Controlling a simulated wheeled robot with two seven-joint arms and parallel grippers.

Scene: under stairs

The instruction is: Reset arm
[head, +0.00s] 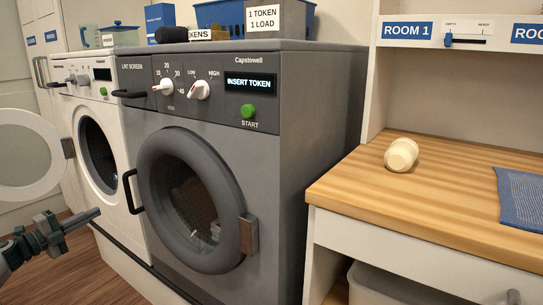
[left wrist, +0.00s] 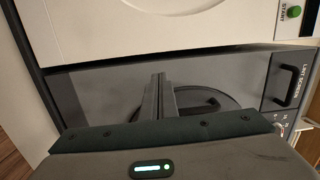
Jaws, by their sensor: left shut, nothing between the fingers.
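My left gripper (head: 92,215) comes in at the lower left of the head view, in front of the washing machines. Its fingers are together and empty, pointing right. In the left wrist view the closed fingers (left wrist: 160,82) stand in front of the grey washing machine, whose round door shows behind them. They appear apart from it. I cannot make out my right gripper in either view.
The grey washing machine (head: 262,94) has its round door closed; its display reads INSERT TOKEN. The white machine (head: 84,67) has its door (head: 25,155) swung open beside my left arm.

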